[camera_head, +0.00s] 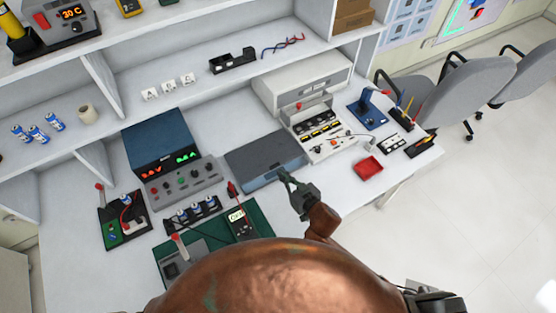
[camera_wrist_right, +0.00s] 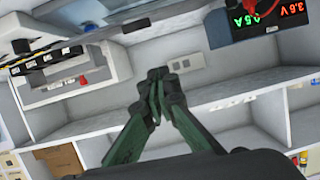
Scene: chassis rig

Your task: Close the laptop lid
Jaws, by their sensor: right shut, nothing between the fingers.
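The laptop (camera_head: 262,155) is a flat dark-grey slab with a bluish front edge, in the middle of the bench in the head view. Its lid looks down or nearly down; I cannot tell whether a gap is left. My right gripper (camera_head: 287,176) is at the laptop's front right edge, fingers together and empty. I cannot tell whether it touches the laptop. In the right wrist view the shut fingertips (camera_wrist_right: 158,75) point at the bench and shelves, and I cannot make out the laptop there. My left gripper is not in view.
A blue power supply (camera_head: 160,140) stands left of the laptop, with a multimeter (camera_head: 238,223) on a green mat in front. A white instrument panel (camera_head: 322,130) is to the right, then a red tray (camera_head: 368,168). Shelves rise behind.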

